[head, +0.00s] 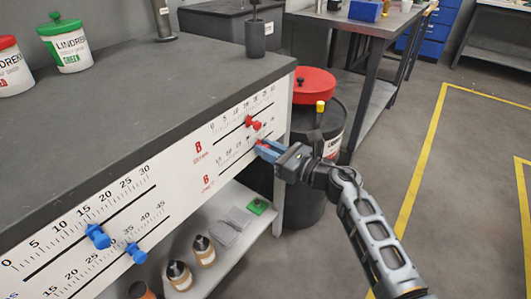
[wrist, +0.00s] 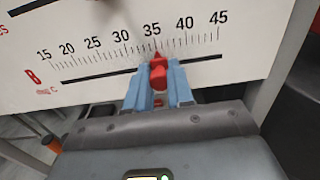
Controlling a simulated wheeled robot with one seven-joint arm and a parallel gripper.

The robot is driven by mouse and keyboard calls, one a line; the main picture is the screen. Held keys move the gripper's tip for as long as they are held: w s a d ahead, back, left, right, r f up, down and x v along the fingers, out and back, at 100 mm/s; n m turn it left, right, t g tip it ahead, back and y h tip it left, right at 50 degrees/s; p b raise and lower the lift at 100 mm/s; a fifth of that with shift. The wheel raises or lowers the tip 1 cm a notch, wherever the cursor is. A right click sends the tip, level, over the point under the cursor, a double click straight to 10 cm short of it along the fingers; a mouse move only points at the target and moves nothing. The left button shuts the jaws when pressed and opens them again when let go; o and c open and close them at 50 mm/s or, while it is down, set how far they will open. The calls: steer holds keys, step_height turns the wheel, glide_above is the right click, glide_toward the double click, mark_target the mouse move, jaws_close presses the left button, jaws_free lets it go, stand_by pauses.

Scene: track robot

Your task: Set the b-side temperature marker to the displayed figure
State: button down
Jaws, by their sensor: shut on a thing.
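The lower B scale in the wrist view (wrist: 130,45) runs from 15 to 45, with a red "B" and a small label ending in "C" at its left. Its red marker (wrist: 158,72) sits on the slot, its pointed tip up near the 35 mark. My gripper (wrist: 158,85) has its blue fingers on both sides of this marker, shut on it. In the head view my gripper (head: 266,147) is at the right end of the white panel (head: 190,165), hiding part of the lower B scale. No displayed figure is readable in either view.
The upper B scale has another red marker (head: 252,123) just above my gripper. Two blue markers (head: 98,236) (head: 136,253) sit on the left scales. A dark drum with a red lid (head: 314,82) stands close behind my gripper. Floor at right is clear, with yellow lines.

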steer(key=c, duration=1)
jaws_free()
steer(key=shift+d, duration=0.1)
steer(key=p+v, duration=0.1)
steer(key=v, duration=0.6)
steer(key=shift+s+d, duration=0.2)
steer(key=shift+s, duration=0.05)
